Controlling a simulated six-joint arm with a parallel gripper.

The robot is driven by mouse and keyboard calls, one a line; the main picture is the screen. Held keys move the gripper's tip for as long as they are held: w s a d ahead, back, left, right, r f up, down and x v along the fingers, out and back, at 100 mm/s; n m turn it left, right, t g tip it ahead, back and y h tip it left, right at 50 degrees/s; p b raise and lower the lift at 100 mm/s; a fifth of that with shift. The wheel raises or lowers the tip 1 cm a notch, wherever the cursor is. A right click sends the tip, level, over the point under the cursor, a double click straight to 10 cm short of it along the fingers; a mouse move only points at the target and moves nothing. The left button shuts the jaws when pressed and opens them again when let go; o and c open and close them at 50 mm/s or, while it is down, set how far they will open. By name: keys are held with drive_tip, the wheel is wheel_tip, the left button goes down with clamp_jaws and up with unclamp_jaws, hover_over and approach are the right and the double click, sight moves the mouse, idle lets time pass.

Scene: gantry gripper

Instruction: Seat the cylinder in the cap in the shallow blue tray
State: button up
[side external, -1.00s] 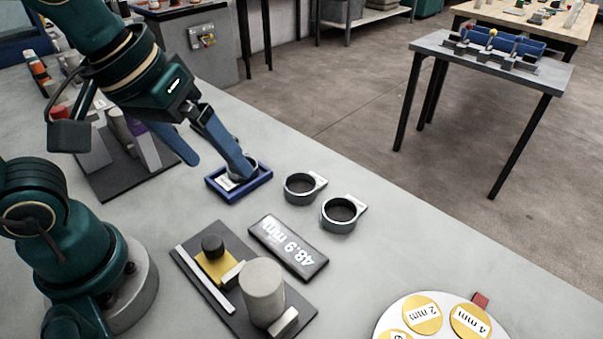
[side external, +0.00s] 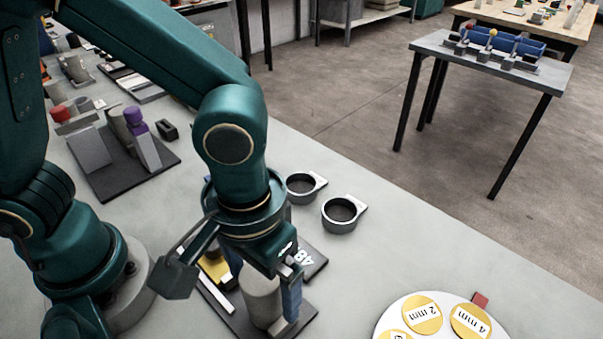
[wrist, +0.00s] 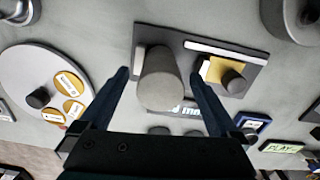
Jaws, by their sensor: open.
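The cylinder (side external: 261,300) is a pale grey upright cylinder on a dark fixture plate (side external: 222,308) at the front. My gripper (side external: 263,288) points down over it, open, one finger on each side. In the wrist view the cylinder (wrist: 160,84) stands between the two spread fingers; I cannot tell whether either touches it. The shallow blue tray (side external: 206,181) is mostly hidden behind my arm in the side view. In the wrist view the tray (wrist: 250,120) shows small at the lower right, partly behind a finger; the cap in it is not clear.
Two grey rings with tabs, one nearer (side external: 341,215) and one farther (side external: 301,188), stand right of my arm. A black-knobbed yellow block (side external: 213,268) shares the fixture plate. A size display (side external: 313,258) is partly hidden. A round board of yellow discs (side external: 440,318) lies front right.

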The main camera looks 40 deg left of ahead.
drive_tip(key=shift+f, duration=0.85)
clamp_jaws()
drive_tip(key=shift+r, duration=0.1)
